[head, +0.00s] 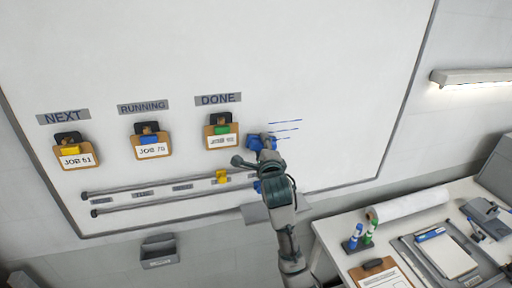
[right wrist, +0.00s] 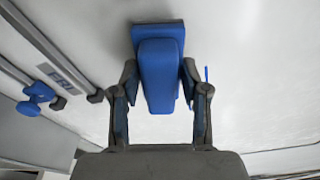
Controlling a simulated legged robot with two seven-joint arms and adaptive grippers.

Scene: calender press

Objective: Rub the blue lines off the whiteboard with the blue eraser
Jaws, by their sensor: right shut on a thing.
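The whiteboard (head: 330,60) fills most of the head view. Several short blue lines (head: 287,122) are on it, right of the DONE column. The blue eraser (head: 256,142) is at the board just left of the lines. In the right wrist view the eraser (right wrist: 158,75) sits between the fingers of my right gripper (right wrist: 160,95), which is shut on it. Its wide pad faces the board; whether it touches cannot be told. A small blue mark (right wrist: 206,74) shows right of the gripper. In the head view my right gripper (head: 260,155) is partly hidden by its arm. My left gripper is not in view.
Clipboards hang under NEXT (head: 75,155), RUNNING (head: 150,145) and DONE (head: 221,135). Two rails (head: 150,190) carry a yellow slider (head: 221,177); a blue slider (right wrist: 38,95) is left of the gripper. A table (head: 335,240) with markers (head: 360,238) and papers stands lower right. The board's right is clear.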

